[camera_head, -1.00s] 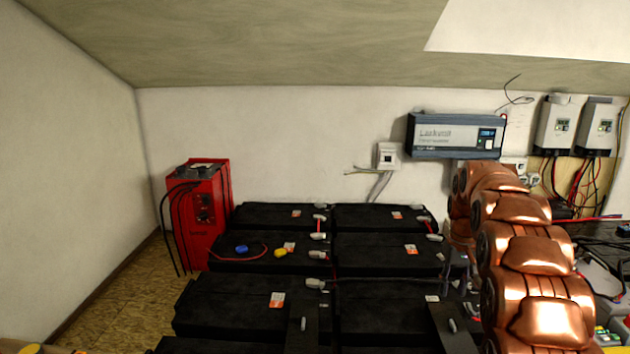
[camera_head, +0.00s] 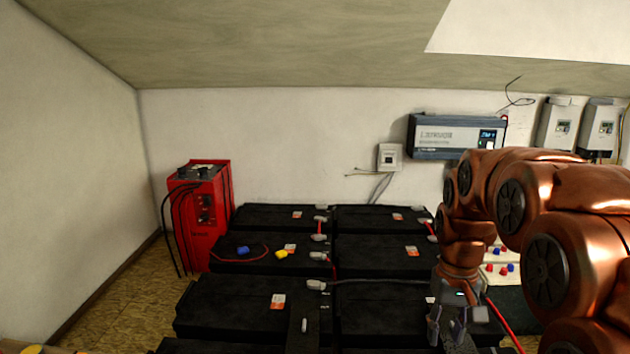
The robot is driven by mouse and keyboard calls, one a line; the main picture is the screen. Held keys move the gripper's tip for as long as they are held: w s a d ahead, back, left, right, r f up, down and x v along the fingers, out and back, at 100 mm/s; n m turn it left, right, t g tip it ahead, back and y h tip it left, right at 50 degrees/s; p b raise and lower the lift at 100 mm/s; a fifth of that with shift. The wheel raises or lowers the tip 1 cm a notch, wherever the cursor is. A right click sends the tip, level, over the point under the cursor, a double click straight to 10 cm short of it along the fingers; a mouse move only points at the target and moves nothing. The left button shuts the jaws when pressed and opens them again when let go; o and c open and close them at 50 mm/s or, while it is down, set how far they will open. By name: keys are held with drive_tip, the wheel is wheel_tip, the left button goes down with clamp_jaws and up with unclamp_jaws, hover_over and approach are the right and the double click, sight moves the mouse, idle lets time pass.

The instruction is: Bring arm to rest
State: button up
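My copper-coloured arm (camera_head: 530,195) fills the right side of the head view, bent over with its end pointing down. My gripper (camera_head: 450,332) hangs at the lower right, in front of the right-hand column of black batteries. Its two fingers appear spread apart, and nothing shows between them. The fingertips are near the bottom of the picture, and I cannot tell whether they touch a battery below.
Several black batteries (camera_head: 245,300) stand in two columns, joined by cables. A blue cap (camera_head: 243,251) and a yellow cap (camera_head: 281,254) lie on one. A red charger unit (camera_head: 203,215) stands left. A grey-blue inverter (camera_head: 440,137) hangs on the back wall.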

drive_tip(key=s+a+f, duration=0.2)
drive_tip(key=s, duration=1.1)
drive_tip(key=s+a+f, duration=0.2)
drive_tip(key=s+a, duration=0.1)
drive_tip(key=s, duration=1)
drive_tip(key=shift+a+f+g, duration=0.3)
drive_tip(key=shift+a+g, duration=0.05)
drive_tip(key=shift+g, duration=0.05)
drive_tip(key=shift+s+d, duration=0.1)
